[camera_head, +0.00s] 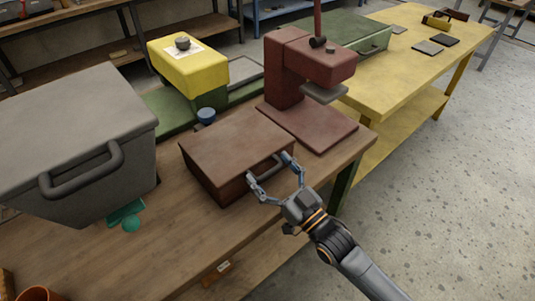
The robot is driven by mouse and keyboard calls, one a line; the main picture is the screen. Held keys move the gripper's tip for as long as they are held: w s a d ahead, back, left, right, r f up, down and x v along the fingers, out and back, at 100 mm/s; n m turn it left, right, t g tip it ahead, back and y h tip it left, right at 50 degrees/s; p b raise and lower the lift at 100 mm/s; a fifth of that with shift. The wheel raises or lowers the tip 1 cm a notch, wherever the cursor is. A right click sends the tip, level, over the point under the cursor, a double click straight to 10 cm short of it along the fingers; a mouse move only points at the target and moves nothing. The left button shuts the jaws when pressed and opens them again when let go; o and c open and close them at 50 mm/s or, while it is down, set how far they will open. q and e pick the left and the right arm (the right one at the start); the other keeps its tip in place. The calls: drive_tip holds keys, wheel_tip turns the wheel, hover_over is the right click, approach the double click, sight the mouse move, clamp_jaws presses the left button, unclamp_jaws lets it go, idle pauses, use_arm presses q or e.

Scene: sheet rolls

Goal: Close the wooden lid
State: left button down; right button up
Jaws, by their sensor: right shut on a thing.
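The brown wooden box (208,187) stands near the right end of the wooden workbench. Its wooden lid (232,142) lies about level over the box, and no clear gap shows beneath it. A bar handle (268,169) runs along the box's front side. My right gripper (269,170) comes in from the lower right. Its fingers are around the handle and shut on it, hiding part of the handle and the front. My left gripper is not in view.
A large grey case (75,130) with a handle stands to the left on the workbench (150,260). A dark red press (290,60) stands behind the box on the right. A yellow machine (187,72) and a small blue cup (206,115) are behind it. The floor at right is clear.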

drive_tip(key=shift+s+f, duration=0.2)
drive_tip(key=shift+f, duration=0.85)
drive_tip(key=o, duration=1.4)
drive_tip(key=shift+o, duration=0.2)
drive_tip(key=shift+w+r, duration=0.1)
drive_tip(key=shift+r, duration=0.2)
drive_tip(key=shift+d, duration=0.1)
drive_tip(key=v, duration=1.2)
